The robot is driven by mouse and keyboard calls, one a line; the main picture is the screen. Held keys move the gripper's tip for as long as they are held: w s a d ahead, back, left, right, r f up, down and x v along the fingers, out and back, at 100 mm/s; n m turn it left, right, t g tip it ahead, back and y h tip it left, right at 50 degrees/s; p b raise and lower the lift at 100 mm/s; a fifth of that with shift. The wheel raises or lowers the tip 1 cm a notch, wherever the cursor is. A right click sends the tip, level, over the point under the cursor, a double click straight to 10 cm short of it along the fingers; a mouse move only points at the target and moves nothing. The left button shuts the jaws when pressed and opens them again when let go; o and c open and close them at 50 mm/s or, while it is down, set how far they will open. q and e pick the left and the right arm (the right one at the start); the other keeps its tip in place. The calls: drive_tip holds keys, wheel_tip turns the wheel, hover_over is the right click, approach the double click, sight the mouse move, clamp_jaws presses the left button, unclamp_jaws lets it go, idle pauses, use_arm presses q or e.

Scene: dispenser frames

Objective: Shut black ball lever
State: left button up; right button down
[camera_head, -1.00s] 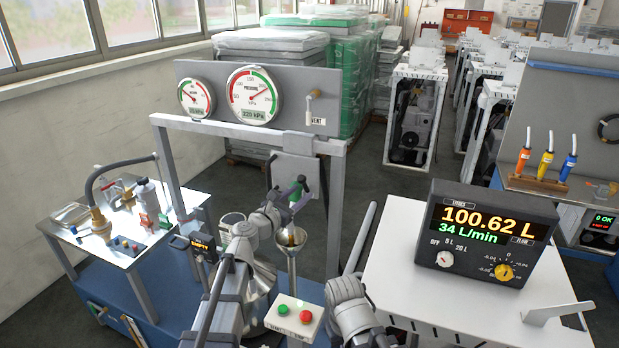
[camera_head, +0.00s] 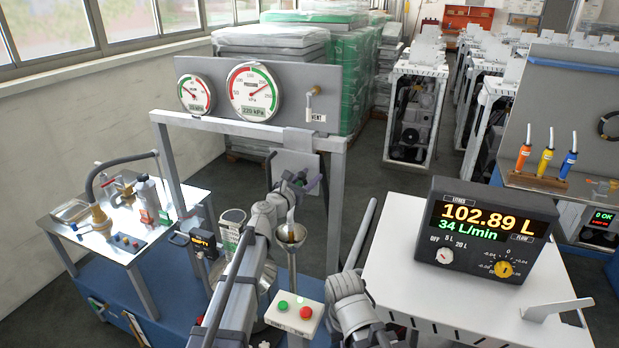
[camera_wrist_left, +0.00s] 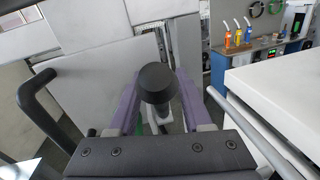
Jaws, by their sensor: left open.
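In the left wrist view a black ball-ended lever (camera_wrist_left: 157,83) stands between the two purple fingers of my left gripper (camera_wrist_left: 160,98). The fingers are apart, one on each side of the ball; whether either touches it I cannot tell. In the head view my left gripper (camera_head: 295,180) is in front of the grey plate on the metal frame, above the funnel (camera_head: 290,234). It hides the lever there. My right arm shows at the lower middle, but its gripper is not visible.
A black curved handle (camera_wrist_left: 36,95) stands left of my left gripper. The meter (camera_head: 487,233) on the white table reads 102.89 L and 34 L/min. A button box (camera_head: 294,313) is below the funnel. Two pressure gauges (camera_head: 253,91) hang on the panel above.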

use_arm(q)
clamp_jaws()
idle(0.4)
drive_tip(key=shift+w, duration=0.1)
idle(1.0)
